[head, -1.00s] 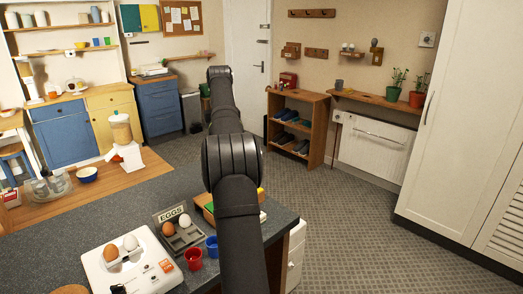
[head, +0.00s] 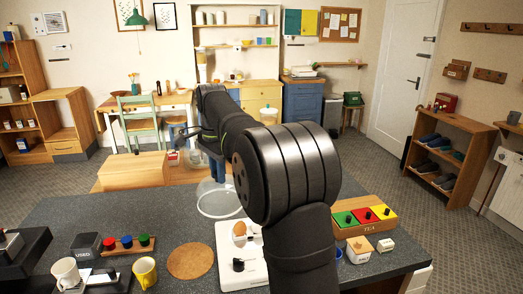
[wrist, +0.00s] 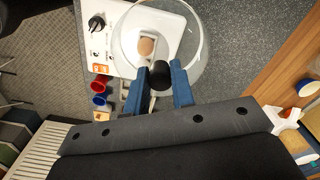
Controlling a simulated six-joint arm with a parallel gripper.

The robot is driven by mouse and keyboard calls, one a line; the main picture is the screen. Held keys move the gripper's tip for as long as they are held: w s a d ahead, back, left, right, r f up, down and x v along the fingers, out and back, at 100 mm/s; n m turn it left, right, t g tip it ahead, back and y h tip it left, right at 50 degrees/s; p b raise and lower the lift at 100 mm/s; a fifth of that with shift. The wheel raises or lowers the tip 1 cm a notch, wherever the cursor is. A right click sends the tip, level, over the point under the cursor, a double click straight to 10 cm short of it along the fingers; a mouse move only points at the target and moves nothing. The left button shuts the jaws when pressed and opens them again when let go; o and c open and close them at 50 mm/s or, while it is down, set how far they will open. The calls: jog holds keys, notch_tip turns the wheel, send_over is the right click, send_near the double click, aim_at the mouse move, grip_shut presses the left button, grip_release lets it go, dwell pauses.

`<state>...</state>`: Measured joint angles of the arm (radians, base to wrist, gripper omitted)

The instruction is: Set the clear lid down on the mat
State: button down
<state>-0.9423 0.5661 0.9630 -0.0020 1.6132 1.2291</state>
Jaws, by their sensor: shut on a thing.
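The clear lid (head: 216,203) is a see-through dome with a pale rim. My gripper (wrist: 160,80) is shut on its black knob, seen between the blue fingers in the wrist view. The lid is off the white egg cooker (head: 231,275), held beyond its far end in the head view. In the wrist view the lid (wrist: 198,52) overlaps the cooker and a brown egg. The round cork mat (head: 190,261) lies bare on the dark counter, left of the cooker; it is not seen in the wrist view. My arm hides part of the counter.
Left of the mat stand a yellow mug (head: 145,272), a white mug (head: 66,272) and a wooden rack with coloured knobs (head: 127,247). The tea box (head: 365,219) is at the right. The counter behind the mat is clear.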

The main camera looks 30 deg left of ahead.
jog(key=s+a+f, duration=0.4)
jog(key=s+f, duration=0.3)
jog(key=s, duration=0.4)
notch_tip(320, 180, down, 8)
jog(key=shift+s, duration=0.15)
jog(key=shift+f, duration=0.35)
dwell(1.7)
jog(key=c, duration=0.7)
grip_release()
jog(key=shift+o, duration=0.2)
notch_tip(320, 180, up, 8)
dwell(0.5)
notch_tip(320, 180, down, 7)
jog(key=shift+f, duration=0.2)
dwell(0.5)
